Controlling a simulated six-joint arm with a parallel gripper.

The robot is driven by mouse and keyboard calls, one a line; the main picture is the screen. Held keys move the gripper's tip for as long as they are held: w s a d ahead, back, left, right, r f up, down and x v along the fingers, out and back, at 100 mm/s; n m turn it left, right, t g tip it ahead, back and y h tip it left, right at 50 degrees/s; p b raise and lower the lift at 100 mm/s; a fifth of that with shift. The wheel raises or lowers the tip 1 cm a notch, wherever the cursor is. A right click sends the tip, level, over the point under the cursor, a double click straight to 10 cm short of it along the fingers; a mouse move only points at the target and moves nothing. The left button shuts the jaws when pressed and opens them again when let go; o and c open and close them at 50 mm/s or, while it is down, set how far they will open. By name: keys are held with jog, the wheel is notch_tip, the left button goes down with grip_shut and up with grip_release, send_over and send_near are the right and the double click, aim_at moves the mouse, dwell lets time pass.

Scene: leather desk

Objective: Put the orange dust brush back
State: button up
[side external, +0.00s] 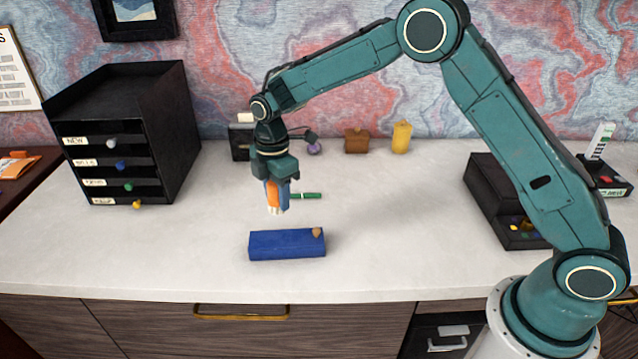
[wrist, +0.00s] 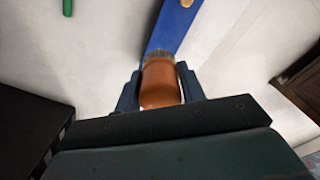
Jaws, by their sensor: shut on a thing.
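My gripper (side external: 278,190) is shut on the orange dust brush (side external: 272,194) and holds it upright above the desk, pale bristles pointing down. In the wrist view the brush (wrist: 161,84) sits between the two dark fingers (wrist: 160,95), its bristle end toward a blue block. The blue block (side external: 280,245) lies on the desk in front of and below the brush, with a small tan piece (side external: 317,232) on its right end. The same block shows in the wrist view (wrist: 172,28). I cannot tell which spot the brush belongs to.
A green marker (side external: 306,196) lies just right of the gripper. A black drawer unit (side external: 165,130) stands at the left, and a black open box (side external: 490,200) at the right. A brown box (side external: 356,141) and a yellow container (side external: 401,137) stand at the back. The front left desk is clear.

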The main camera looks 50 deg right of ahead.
jog(key=s+d+r, duration=0.2)
jog(key=d+r, duration=0.1)
jog(key=d, duration=0.6)
jog(key=s+d+r+n, duration=0.1)
jog(key=d+r, duration=0.1)
jog(key=d, duration=0.6)
jog(key=s+d+r, duration=0.2)
jog(key=d+r, duration=0.1)
jog(key=d, duration=0.6)
notch_tip(320, 180, down, 16)
jog(key=shift+f, duration=0.15)
jog(key=shift+f, duration=2.1)
jog(key=shift+f, duration=0.2)
jog(key=o, duration=0.9)
jog(key=shift+r, duration=0.15)
